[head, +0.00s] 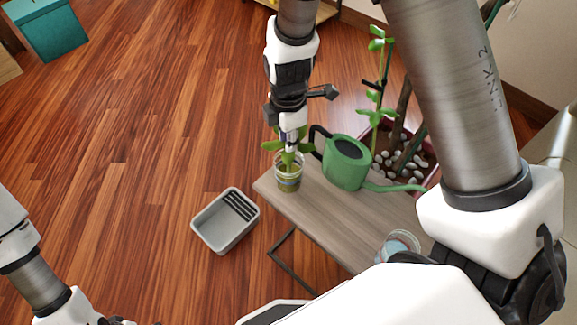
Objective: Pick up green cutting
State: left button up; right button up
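The green cutting (272,146) stands upright in a clear glass jar (288,183) at the far left corner of the small wooden table. Its leaves spread out on both sides above the jar's rim. My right gripper (291,141) points down from above at the cutting's stem, among the leaves. The fingers overlap the stem and are too small to show whether they are closed on it. My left arm enters at the lower left, and its gripper is cut off by the bottom edge.
A green watering can (347,163) stands just right of the jar. A potted plant with white pebbles (383,157) is behind it. A drinking glass (401,243) is near the table's front. A grey bin (225,243) sits left of the table on open wooden floor.

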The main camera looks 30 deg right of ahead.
aim_at(289, 158)
jog(key=f, duration=0.8)
jog(key=shift+w+d+f, duration=0.2)
jog(key=shift+w+d, duration=0.1)
jog(key=shift+w, duration=0.1)
jog(key=shift+s+r, duration=0.1)
grip_shut()
